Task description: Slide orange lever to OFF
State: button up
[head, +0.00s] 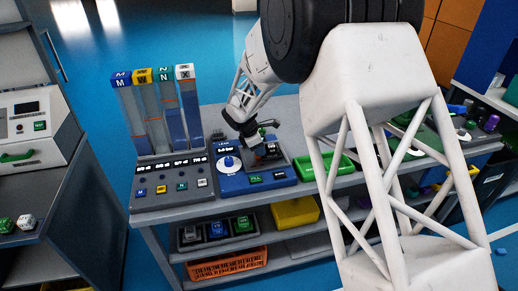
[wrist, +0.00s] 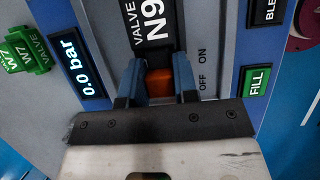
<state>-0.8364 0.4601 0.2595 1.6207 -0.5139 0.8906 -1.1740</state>
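The orange lever (wrist: 159,83) sits between the two fingers of my gripper (wrist: 159,80) in the wrist view. The fingers lie close against its two sides, with no clear gap. The lever shows level with the printed OFF label (wrist: 203,83), while the ON label (wrist: 201,56) is higher in the picture. The lever's base is partly hidden by the fingers. The valve label N9 (wrist: 155,25) is above it. In the head view my gripper (head: 254,141) is down at the blue valve panel (head: 228,182), and the lever is hard to make out there.
A display (wrist: 78,65) reads 0.0 bar. A green FILL button (wrist: 257,82) is right of the lever, and a green W7 valve tag (wrist: 25,52) is left. Several tall tubes (head: 158,112) stand left of the panel. A green tray (head: 325,172) is to its right.

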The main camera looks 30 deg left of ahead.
aim_at(255, 157)
grip_shut()
jog(key=shift+s+a, duration=1.15)
jog(key=o, duration=0.6)
grip_release()
jog(key=shift+r, duration=0.1)
jog(key=v, duration=0.7)
jog(key=shift+r, duration=0.25)
jog(key=shift+s, duration=0.1)
